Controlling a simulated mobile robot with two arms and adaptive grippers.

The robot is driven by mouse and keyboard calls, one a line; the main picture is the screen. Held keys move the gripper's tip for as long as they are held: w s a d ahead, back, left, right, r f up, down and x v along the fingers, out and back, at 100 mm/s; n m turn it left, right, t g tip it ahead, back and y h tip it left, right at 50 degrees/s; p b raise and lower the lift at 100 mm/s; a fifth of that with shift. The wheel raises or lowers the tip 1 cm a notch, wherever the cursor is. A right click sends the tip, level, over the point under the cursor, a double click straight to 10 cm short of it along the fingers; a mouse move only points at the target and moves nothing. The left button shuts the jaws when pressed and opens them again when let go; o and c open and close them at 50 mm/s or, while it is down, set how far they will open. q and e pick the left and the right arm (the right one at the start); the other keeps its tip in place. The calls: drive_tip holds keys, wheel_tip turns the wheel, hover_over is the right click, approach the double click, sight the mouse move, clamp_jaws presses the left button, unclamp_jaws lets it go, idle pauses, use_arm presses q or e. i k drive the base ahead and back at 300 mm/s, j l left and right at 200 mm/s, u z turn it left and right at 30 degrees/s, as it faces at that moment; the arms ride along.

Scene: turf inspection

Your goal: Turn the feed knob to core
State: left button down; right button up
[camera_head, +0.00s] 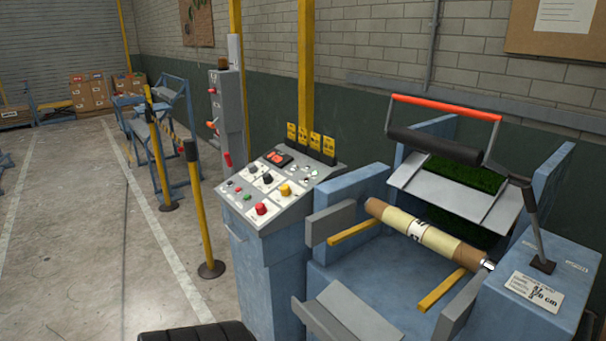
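A control panel (246,217) with a sloped grey top stands left of the blue machine. Neither of my grippers is in view.
A yellow core roll (414,229) lies in the blue machine (361,254). A black lever (534,222) stands at its right. A yellow post (200,211) stands left of the panel. The floor (85,250) further left is clear. A dark ribbed object shows at the bottom edge.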

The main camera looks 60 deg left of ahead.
sight(285, 191)
drive_tip(key=u, duration=1.45)
